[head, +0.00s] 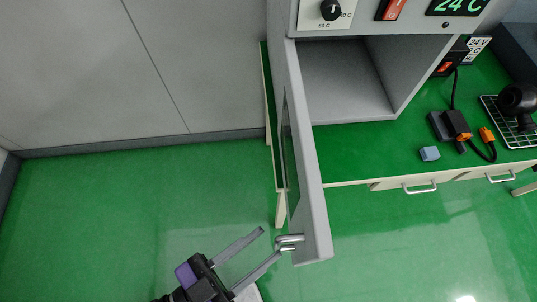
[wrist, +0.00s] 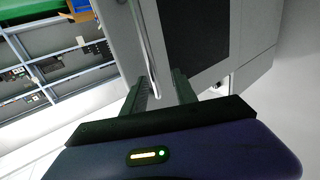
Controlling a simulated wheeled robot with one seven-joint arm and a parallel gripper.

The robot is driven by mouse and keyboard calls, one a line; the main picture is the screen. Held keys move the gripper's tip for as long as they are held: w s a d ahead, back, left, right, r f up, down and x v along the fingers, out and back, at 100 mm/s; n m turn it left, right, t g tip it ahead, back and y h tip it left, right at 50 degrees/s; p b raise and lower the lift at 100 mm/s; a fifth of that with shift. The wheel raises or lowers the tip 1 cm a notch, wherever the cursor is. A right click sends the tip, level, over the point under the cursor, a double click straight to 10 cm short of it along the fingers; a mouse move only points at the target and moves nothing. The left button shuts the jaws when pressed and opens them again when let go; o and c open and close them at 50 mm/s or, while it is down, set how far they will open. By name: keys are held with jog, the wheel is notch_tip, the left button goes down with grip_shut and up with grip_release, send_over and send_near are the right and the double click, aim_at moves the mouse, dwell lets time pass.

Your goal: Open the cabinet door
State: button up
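The grey cabinet (head: 345,75) has a temperature display and a knob on its front. Its door (head: 312,190) stands wide open, swung out from the left side, and the empty-looking interior shows. A metal handle (head: 290,239) is near the door's free end. My gripper (head: 271,242) is open, its two fingers apart and pointing at the handle from the left. In the wrist view the handle (wrist: 145,45) runs as a long bar down towards the gap between the fingers (wrist: 166,82). I cannot tell whether a finger touches it.
A green bench top (head: 350,155) with drawers (head: 420,184) is under the cabinet. A small blue block (head: 429,153), a black and orange device with a cable (head: 455,125) and a wire rack (head: 510,125) are on it. The green floor (head: 110,220) at left is clear, up to a grey wall.

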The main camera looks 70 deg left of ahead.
jog(key=shift+b+v, duration=0.45)
jog(key=shift+v, duration=2.1)
jog(key=shift+a, duration=0.1)
